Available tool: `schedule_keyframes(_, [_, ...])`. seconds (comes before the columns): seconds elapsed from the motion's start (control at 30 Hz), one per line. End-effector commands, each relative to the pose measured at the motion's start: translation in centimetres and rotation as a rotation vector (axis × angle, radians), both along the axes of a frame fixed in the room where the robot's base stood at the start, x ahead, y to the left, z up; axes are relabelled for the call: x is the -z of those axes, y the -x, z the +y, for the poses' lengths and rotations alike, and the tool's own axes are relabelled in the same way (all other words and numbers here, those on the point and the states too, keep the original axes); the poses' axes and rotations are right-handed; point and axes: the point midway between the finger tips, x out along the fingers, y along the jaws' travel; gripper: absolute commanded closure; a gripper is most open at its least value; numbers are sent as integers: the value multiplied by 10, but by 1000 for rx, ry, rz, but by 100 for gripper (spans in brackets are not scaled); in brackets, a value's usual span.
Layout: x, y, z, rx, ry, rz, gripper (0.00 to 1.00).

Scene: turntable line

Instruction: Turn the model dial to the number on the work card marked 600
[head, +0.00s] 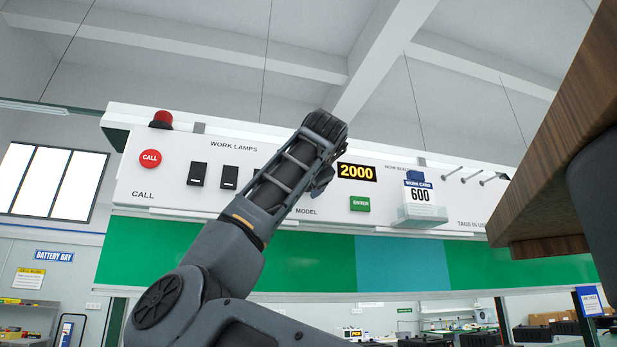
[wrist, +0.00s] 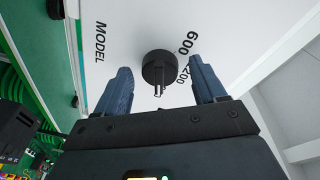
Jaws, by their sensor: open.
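The model dial (wrist: 158,68) is a round black knob on the white panel, seen in the wrist view. My gripper (wrist: 160,63) is open, with one blue finger on each side of the dial and a visible gap on both sides. The printed number 600 and another ending in 200, partly hidden by the right finger, stand beside the dial. In the head view my arm hides the dial. The display (head: 356,172) reads 2000 in yellow. The work card (head: 420,194) marked 600 sits in a clear holder right of it.
A green ENTER button (head: 360,204) is below the display. Several pegs (head: 470,174) stick out at right. A brown wooden slab (head: 550,140) fills the right foreground.

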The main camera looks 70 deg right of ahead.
Motion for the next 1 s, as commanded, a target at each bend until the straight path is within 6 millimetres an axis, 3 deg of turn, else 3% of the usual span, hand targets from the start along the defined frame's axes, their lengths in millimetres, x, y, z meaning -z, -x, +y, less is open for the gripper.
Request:
schedule_keyframes(0.2, [0, 0, 0, 0, 0, 0, 30])
schedule_keyframes(0.77, [1, 0, 0, 1, 0, 0, 84])
schedule_keyframes(1.0, [1, 0, -1, 3, 9, 11, 86])
